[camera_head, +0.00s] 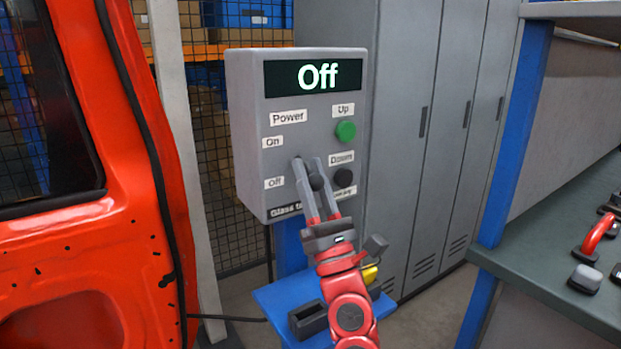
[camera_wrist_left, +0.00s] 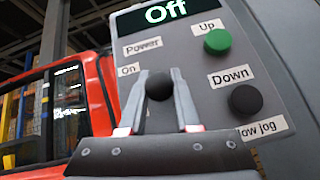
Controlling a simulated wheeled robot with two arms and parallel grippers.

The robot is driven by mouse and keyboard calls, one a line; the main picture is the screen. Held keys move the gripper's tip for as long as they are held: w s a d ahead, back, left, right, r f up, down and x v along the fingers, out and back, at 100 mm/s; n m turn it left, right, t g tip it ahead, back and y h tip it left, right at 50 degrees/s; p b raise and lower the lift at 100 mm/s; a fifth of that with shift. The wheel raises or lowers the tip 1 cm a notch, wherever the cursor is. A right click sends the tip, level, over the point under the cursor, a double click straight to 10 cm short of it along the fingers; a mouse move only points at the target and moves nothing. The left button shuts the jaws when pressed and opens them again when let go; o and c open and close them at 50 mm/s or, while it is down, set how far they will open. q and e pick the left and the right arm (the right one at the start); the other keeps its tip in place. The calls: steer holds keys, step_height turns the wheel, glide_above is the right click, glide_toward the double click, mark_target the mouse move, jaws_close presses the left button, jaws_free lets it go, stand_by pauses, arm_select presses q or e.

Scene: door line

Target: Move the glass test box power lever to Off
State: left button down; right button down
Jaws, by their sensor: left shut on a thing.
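The glass test box (camera_head: 250,150) is a grey panel on a blue stand, and its display (camera_head: 318,75) reads "Off". The power lever shows as a dark round knob (camera_head: 316,182) between my left gripper's fingers, near the "Off" label (camera_head: 274,183) and below the "On" label (camera_head: 272,142). In the left wrist view the lever knob (camera_wrist_left: 159,86) also sits between the fingertips. My left gripper (camera_head: 310,170) is shut on the lever knob, and its fingers hide the lever's base and slot. My right gripper is not in view.
A green Up button (camera_head: 345,131) and a black Down button (camera_head: 344,176) sit just right of the fingers. An orange-red car body (camera_head: 100,240) stands close on the left. Grey lockers (camera_head: 420,130) stand behind, and a workbench (camera_head: 560,255) with tools is at right.

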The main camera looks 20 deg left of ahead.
arm_select(q)
steer(key=c, duration=0.6)
jaws_free()
steer(key=shift+f, duration=0.1)
steer(key=b+v, duration=0.1)
steer(key=v, duration=1.6)
steer(key=shift+s+d+f, duration=0.1)
steer(key=shift+s+d, duration=0.1)
